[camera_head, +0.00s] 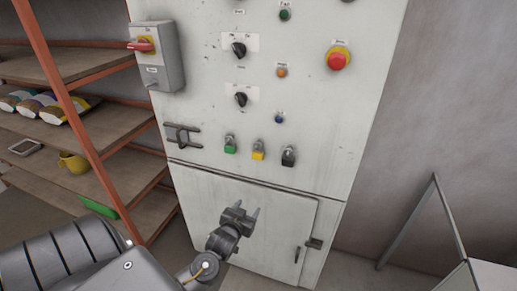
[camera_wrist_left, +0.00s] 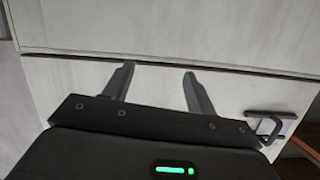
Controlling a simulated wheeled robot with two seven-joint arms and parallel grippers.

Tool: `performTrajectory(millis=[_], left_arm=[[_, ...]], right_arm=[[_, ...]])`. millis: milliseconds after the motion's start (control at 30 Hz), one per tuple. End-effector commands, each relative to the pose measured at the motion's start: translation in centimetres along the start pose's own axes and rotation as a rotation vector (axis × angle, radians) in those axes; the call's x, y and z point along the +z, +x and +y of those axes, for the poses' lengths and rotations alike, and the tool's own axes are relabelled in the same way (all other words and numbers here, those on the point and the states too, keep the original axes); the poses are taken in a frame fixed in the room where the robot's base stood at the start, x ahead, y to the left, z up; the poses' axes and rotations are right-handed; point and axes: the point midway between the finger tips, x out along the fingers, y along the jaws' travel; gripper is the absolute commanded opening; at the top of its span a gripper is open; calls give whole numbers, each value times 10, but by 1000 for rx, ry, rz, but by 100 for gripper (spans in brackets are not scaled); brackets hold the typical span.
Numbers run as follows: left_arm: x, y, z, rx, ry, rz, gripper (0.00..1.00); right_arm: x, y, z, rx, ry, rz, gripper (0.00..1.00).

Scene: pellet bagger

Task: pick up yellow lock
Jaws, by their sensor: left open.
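The yellow lock (camera_head: 258,150) hangs on the front of the pale cabinet, between a green lock (camera_head: 230,145) on its left and a black lock (camera_head: 288,156) on its right. My left gripper (camera_head: 248,214) is in front of the cabinet's lower door, below the locks and apart from them. Its two fingers are spread and empty. In the left wrist view the open fingers (camera_wrist_left: 158,80) point at the pale cabinet front near a horizontal seam. No lock shows in that view. My right gripper is in neither view.
The cabinet (camera_head: 215,110) carries a red emergency button (camera_head: 338,58), black knobs and a switch box (camera_head: 157,57) at upper left. A latch (camera_head: 183,135) sticks out left of the locks. Shelves (camera_head: 95,62) with bags stand at left. A metal frame (camera_head: 410,222) stands at right.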

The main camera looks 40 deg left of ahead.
Motion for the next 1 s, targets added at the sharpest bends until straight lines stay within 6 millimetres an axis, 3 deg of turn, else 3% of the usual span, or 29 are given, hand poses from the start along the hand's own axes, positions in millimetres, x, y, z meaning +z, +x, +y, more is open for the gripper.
performTrajectory(millis=[33,100,200,300,467,800,1000], left_arm=[[-48,-9,-8,-11,-31,76,57],[-94,-20,-17,-21,-69,155,57],[-137,-36,-26,-28,-108,232,57],[-158,-44,-30,-31,-129,272,57],[-165,-46,-32,-32,-136,285,57],[-179,-2,-33,-31,-134,284,57],[-180,7,-33,-31,-134,282,57]], right_arm=[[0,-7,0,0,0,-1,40],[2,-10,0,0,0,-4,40],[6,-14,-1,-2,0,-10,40],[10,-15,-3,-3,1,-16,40],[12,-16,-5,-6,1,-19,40],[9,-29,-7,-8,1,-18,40],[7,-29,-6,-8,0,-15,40]])
